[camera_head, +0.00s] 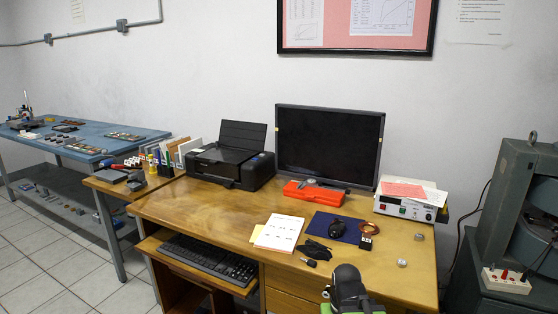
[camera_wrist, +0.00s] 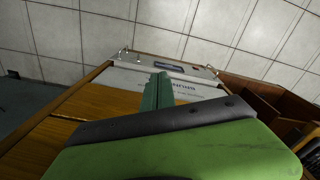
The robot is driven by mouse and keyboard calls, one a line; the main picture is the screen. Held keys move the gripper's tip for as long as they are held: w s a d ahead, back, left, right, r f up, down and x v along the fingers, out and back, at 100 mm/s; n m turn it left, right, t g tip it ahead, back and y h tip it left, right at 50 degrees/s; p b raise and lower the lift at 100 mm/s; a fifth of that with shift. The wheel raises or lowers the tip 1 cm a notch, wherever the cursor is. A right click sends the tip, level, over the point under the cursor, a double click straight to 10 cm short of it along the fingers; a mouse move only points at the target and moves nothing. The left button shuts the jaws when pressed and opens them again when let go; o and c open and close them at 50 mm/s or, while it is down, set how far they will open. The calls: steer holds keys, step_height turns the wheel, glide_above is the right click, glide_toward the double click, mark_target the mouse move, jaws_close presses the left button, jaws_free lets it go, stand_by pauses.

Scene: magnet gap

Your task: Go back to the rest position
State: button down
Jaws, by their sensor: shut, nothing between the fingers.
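My arm's dark end with a green part, my gripper (camera_head: 347,288), shows at the bottom of the head view, in front of the desk's (camera_head: 190,210) front right part. Its fingertips cannot be made out there. In the wrist view the teal fingers of my gripper (camera_wrist: 157,92) are together, with nothing seen between them. They stand out beyond a dark bar and a broad green plate. Behind them is a pale grey box-like thing (camera_wrist: 128,76) with a printed label, in or beside brown wood; the plate hides what lies below.
A large grey-green machine (camera_head: 515,215) stands further right. Tiled floor (camera_head: 45,275) shows at left.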

step_height(320, 180, down, 7)
steer(key=b, duration=0.6)
step_height(320, 180, up, 34)
steer(key=p, duration=3.4)
steer(key=shift+s, duration=0.25)
